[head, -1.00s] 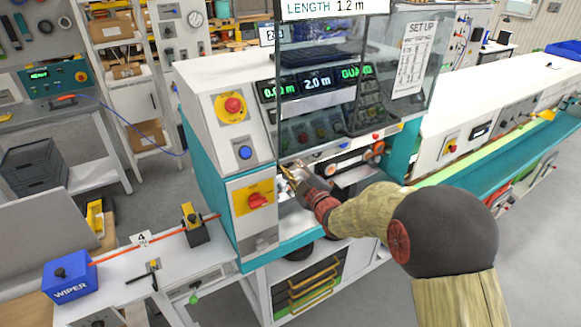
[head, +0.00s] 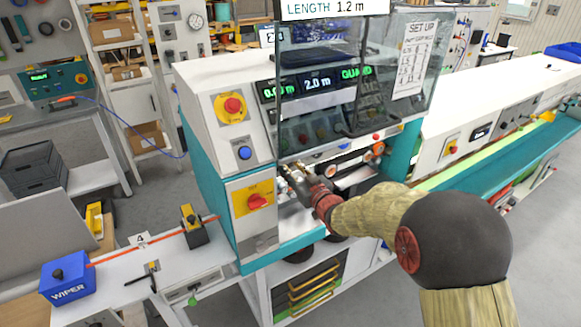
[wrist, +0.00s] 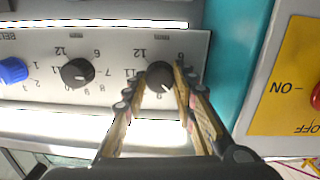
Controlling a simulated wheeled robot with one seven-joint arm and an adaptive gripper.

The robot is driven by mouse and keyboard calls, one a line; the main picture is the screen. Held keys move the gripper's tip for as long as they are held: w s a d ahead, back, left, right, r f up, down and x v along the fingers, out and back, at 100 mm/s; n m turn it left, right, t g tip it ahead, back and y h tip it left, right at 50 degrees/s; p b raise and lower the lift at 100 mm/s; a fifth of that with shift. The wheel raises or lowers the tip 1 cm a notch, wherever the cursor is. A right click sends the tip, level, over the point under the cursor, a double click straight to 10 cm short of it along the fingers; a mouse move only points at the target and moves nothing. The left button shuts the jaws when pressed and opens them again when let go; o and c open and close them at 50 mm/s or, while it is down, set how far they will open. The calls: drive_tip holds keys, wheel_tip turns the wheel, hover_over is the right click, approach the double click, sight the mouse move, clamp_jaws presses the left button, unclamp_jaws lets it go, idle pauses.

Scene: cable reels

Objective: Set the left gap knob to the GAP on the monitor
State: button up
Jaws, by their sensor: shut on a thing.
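A dark round knob (wrist: 160,76), beside the red ON/OFF switch plate, sits between my gripper's fingertips (wrist: 160,82) in the wrist view. I take it to be the left gap knob. My gripper is shut on it, and the fingers touch its sides. Numbers such as 12, 11 and 9 are printed around it; its pointer is hard to read. In the head view my gripper (head: 290,172) reaches in at the front of the teal and white machine (head: 212,150). The monitor (head: 335,8) is cut off at the top; only LENGTH 1.2 m shows, and the GAP line is out of view.
A second dark knob (wrist: 77,72) and a blue knob (wrist: 13,70) share the pale panel. The yellow plate with the red switch (head: 257,201) is left of my gripper. A clear guard (head: 310,100) hangs above it. A SET UP sheet (head: 412,60) is at right.

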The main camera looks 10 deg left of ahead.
drive_tip(key=m+p, duration=0.2)
drive_tip(key=m, duration=0.4)
drive_tip(key=m+p, duration=0.2)
drive_tip(key=m, duration=0.1)
drive_tip(key=shift+m+g, duration=0.3)
drive_tip(key=m+p, duration=0.2)
drive_tip(key=m, duration=0.1)
drive_tip(key=shift+d+m+y, duration=0.1)
drive_tip(key=shift+m+y, duration=0.2)
drive_tip(key=m+p, duration=0.3)
drive_tip(key=m, duration=0.3)
drive_tip(key=shift+y, duration=0.3)
drive_tip(key=m+p, duration=0.2)
drive_tip(key=m, duration=0.4)
drive_tip(key=shift+f, duration=0.15)
drive_tip(key=shift+m+p, duration=0.3)
drive_tip(key=o, duration=1.2)
drive_tip(key=shift+c, duration=0.2)
